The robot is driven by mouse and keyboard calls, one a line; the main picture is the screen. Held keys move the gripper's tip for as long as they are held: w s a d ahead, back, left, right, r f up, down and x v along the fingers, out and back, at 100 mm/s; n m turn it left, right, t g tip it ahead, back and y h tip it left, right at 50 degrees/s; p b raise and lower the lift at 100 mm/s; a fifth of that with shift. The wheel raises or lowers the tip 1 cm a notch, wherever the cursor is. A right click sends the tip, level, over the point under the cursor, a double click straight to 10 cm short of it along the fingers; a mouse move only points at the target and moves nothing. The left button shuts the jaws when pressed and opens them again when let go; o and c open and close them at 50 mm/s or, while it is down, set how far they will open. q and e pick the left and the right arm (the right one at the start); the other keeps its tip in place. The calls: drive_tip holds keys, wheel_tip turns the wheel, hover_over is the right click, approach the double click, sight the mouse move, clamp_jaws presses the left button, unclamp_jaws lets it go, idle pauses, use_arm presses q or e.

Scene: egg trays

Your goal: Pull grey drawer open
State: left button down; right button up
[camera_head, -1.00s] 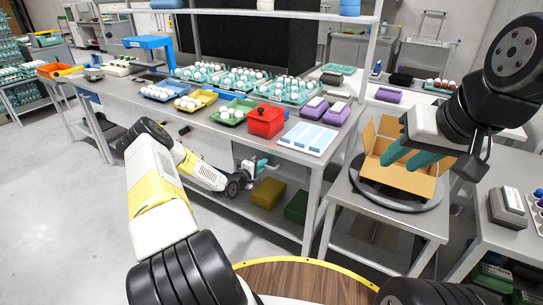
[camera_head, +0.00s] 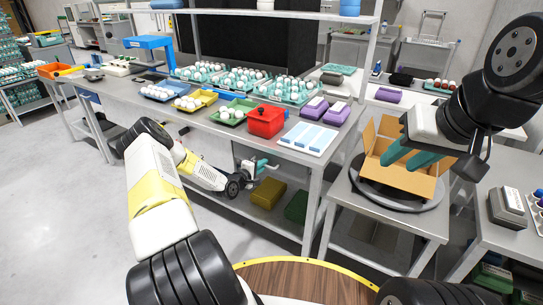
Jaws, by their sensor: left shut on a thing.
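The grey drawer (camera_head: 212,148) seems to be the pale panel under the front edge of the workbench, partly hidden behind my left arm; its handle cannot be made out. My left gripper (camera_head: 262,165) is under the bench edge, at the right side of this panel. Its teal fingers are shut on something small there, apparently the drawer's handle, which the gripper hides. How far the drawer stands out cannot be told. My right gripper (camera_head: 399,160) is at the right with its teal fingers apart and empty, over the open cardboard box.
The workbench (camera_head: 225,133) carries egg trays, a red box (camera_head: 266,121) and a white tray with blue bars (camera_head: 309,137). Yellow (camera_head: 268,193) and green (camera_head: 297,207) bins stand on its lower shelf. The cardboard box (camera_head: 405,180) is on a round stand at right. The left floor is clear.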

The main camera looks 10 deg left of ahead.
idle(0.5)
use_arm(q)
drive_tip(key=f+v, duration=0.2)
drive_tip(key=v, duration=1.2)
drive_tip(key=s+f+v, duration=0.1)
drive_tip(key=f+v, duration=0.2)
drive_tip(key=v, duration=1.2)
drive_tip(key=shift+f, duration=0.35)
drive_tip(key=shift+a, duration=0.15)
drive_tip(key=c, duration=1.8)
unclamp_jaws()
drive_tip(key=shift+o, duration=0.2)
drive_tip(key=v, duration=0.7)
drive_tip(key=shift+s, duration=0.3)
drive_tip(key=shift+a+r, duration=0.1)
drive_tip(key=shift+a, duration=0.05)
